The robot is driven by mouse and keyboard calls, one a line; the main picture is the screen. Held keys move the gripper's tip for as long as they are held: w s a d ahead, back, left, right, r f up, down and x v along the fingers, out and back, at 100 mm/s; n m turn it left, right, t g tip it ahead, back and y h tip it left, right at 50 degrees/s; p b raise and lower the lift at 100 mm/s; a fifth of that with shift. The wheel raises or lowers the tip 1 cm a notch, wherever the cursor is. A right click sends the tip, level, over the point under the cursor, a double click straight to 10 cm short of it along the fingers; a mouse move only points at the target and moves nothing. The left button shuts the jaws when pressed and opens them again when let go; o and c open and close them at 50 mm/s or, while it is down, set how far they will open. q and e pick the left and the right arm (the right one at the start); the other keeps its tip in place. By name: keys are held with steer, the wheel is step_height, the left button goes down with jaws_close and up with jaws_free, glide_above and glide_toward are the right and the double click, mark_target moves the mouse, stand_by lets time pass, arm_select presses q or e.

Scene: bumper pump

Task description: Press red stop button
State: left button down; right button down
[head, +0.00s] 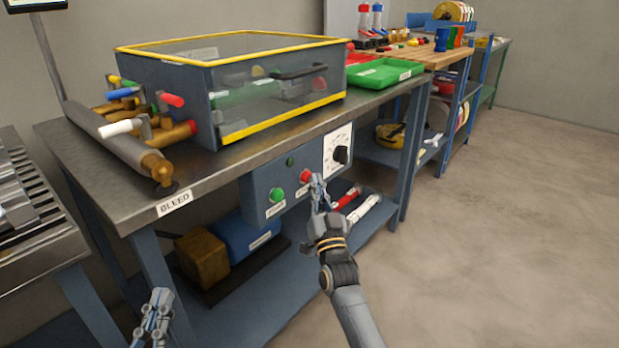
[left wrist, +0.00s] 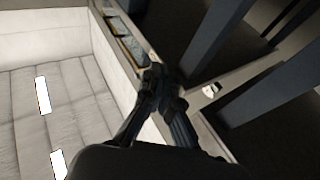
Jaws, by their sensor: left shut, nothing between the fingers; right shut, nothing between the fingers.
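The red stop button (head: 305,176) is on the front of the blue-grey control panel (head: 262,200) under the bench top. A green button (head: 277,195) is to its left, and a dial (head: 341,155) on a white plate is to its right. My right gripper (head: 317,180) is shut, its fingertips just right of the red button in the head view. Whether they touch it I cannot tell. My left gripper (head: 159,297) is shut and empty, low at the bottom left, well away from the panel. It also shows in the left wrist view (left wrist: 156,75).
A yellow-edged enclosure (head: 285,125) and a green tray (head: 379,73) stand on the metal bench. Pipes with coloured handles (head: 122,127) are at its left end. The floor at right is clear.

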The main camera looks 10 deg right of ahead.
arm_select(q)
steer(key=shift+w+a+f+g+y+p, duration=0.15)
steer(key=shift+f+g+y+p, duration=0.1)
steer(key=shift+f+g, duration=0.65)
steer(key=shift+w+a+f+g+y+p, duration=0.15)
steer(key=shift+f+g, duration=0.35)
steer(key=shift+f, duration=0.75)
arm_select(e)
steer(key=shift+s+d, duration=0.45)
steer(key=shift+s, duration=0.1)
arm_select(q)
steer(key=shift+d, duration=0.1)
